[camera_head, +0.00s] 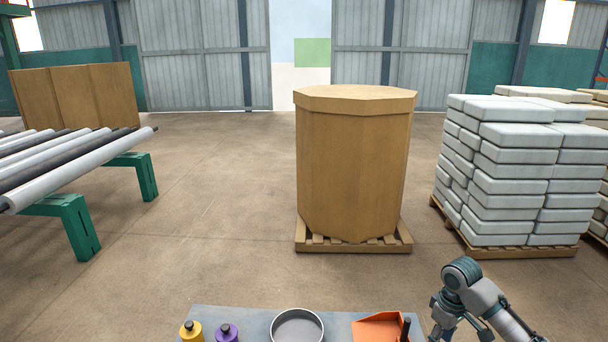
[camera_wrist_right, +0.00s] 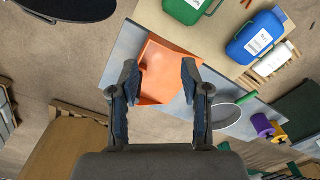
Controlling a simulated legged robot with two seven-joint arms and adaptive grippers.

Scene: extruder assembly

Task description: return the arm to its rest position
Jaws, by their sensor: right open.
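My right arm (camera_head: 470,285) comes in at the lower right of the head view, bent above the right end of a grey table (camera_head: 250,318). In the right wrist view my right gripper (camera_wrist_right: 158,85) is open, with nothing between its fingers. Beyond the fingers an orange scoop (camera_wrist_right: 158,75) lies on the grey tabletop, apart from them as far as I can tell. The scoop also shows in the head view (camera_head: 377,328), left of the arm, with a dark upright handle. My left gripper is in neither view.
A round grey pan (camera_head: 297,328), a purple weight (camera_head: 227,333) and a yellow weight (camera_head: 191,331) stand left of the scoop. The wrist view shows a green container (camera_wrist_right: 188,8) and a blue container (camera_wrist_right: 256,38). A big cardboard bin (camera_head: 353,165) stands beyond the table.

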